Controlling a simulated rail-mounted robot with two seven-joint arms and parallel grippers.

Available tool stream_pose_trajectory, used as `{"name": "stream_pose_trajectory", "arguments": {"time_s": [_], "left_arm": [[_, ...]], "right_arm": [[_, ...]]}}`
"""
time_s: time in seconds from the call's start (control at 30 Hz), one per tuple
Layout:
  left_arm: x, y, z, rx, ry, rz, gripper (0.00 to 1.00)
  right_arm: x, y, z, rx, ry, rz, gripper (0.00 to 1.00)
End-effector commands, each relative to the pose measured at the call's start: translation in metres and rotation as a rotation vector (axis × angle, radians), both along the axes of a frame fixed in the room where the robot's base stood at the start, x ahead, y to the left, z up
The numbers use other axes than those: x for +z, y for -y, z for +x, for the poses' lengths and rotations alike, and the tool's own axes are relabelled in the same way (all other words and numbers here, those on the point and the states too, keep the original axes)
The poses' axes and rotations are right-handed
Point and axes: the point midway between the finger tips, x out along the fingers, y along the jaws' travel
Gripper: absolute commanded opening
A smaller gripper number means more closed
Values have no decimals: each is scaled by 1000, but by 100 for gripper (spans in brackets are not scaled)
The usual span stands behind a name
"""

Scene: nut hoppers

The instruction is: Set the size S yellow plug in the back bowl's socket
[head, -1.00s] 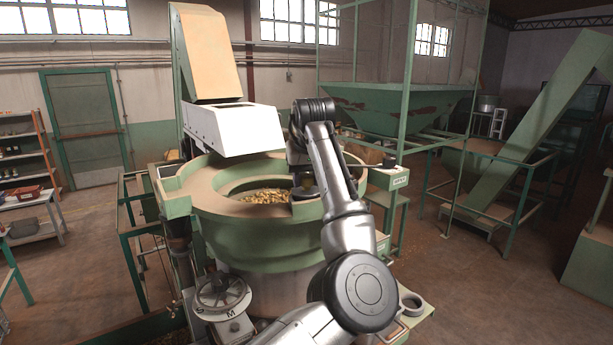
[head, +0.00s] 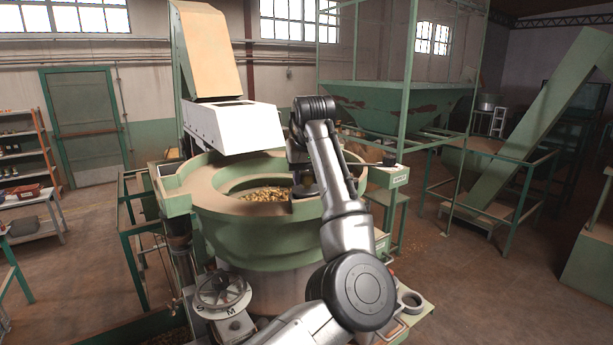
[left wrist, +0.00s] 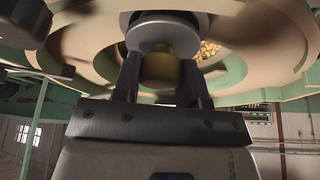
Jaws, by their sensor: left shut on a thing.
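The back bowl (head: 250,230) is a large round green bowl with a tan rim and small brass-coloured nuts (head: 265,195) inside. My left gripper (head: 304,182) points down over its right inner side, partly hidden by my arm. In the left wrist view, the gripper (left wrist: 160,82) is shut on the dull yellow plug (left wrist: 160,68), with one dark finger on each side. A grey round disc (left wrist: 162,35) lies against the plug's far end. I cannot tell whether it is the plug's flange or the socket, nor how deep the plug sits. My right gripper is not in view.
A white chute (head: 235,130) overhangs the bowl's back left. A dial marked S and M (head: 222,292) stands at the front left, and a grey ring (head: 411,301) lies at the front right. A green control box (head: 396,178) is at the bowl's right.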

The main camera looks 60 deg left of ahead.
Motion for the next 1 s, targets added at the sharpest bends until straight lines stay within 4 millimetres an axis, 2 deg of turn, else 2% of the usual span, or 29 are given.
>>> {"name": "stream_pose_trajectory", "arguments": {"time_s": [0.97, 1.0], "left_arm": [[-13, 0, 0, 0, 0, 0, 9], [-12, 0, 0, 0, 0, 0, 41]], "right_arm": [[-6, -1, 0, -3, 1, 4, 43], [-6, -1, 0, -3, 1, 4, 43]]}}
